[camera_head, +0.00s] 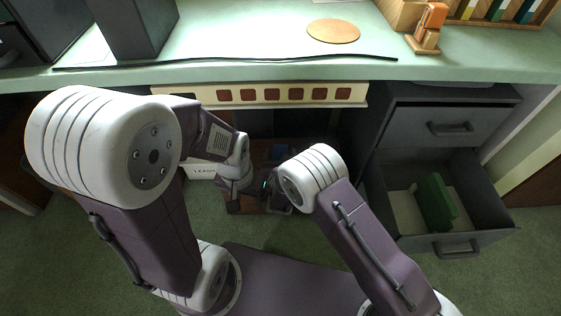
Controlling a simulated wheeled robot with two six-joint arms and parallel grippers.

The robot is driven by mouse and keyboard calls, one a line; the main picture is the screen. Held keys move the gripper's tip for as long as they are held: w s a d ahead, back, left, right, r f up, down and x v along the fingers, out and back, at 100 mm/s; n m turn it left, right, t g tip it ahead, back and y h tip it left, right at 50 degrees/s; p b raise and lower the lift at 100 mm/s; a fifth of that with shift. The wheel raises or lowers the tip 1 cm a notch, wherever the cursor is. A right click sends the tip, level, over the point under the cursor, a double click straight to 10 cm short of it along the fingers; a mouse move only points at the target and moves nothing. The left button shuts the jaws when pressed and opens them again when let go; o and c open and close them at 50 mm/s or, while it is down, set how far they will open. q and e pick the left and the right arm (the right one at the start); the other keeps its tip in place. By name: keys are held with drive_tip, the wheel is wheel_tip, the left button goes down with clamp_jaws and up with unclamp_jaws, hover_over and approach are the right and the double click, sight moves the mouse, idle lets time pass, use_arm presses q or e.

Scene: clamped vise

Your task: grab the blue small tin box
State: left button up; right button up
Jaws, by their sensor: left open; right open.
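A small blue object (282,151), which looks like the blue tin box, shows in the brown wooden crate or box (260,150) on the floor under the desk. Only a little of it is visible between my arms. My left gripper (247,193) comes down from the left arm at the front of the brown box and is open. My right gripper (272,184) is close beside it, partly hidden behind the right arm's white joint, and is open. Neither gripper visibly holds the blue object. The exact gaps between the fingertips and the box cannot be made out.
The green desk (240,65) overhangs the area. An open grey drawer (485,205) at the right holds a green object (434,202).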

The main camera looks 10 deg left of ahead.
sight(281, 148)
drive_tip(key=b+x, duration=0.2)
drive_tip(key=x, duration=0.1)
drive_tip(key=shift+w+f, duration=0.15)
drive_tip(key=shift+f, duration=0.25)
drive_tip(key=shift+w, duration=0.35)
drive_tip(key=shift+r, duration=0.15)
clamp_jaws()
wheel_tip(281, 148, up, 5)
drive_tip(key=p, duration=0.3)
drive_tip(key=shift+f+p, duration=0.25)
drive_tip(key=shift+p, duration=0.1)
drive_tip(key=w+d+r+p, duration=0.1)
drive_tip(key=d+r+p, duration=0.1)
drive_tip(key=d, duration=0.1)
drive_tip(key=w+d+r+p, duration=0.1)
drive_tip(key=d+r, duration=0.1)
drive_tip(key=d, duration=0.1)
drive_tip(key=w+d+r+p, duration=0.2)
drive_tip(key=d, duration=0.2)
drive_tip(key=shift+d+r+p, duration=0.15)
drive_tip(key=shift+r+p, duration=0.05)
drive_tip(key=shift+p, duration=0.1)
drive_tip(key=shift+w+d, duration=0.15)
drive_tip(key=shift+d, duration=0.1)
use_arm(q)
wheel_tip(281, 148, up, 6)
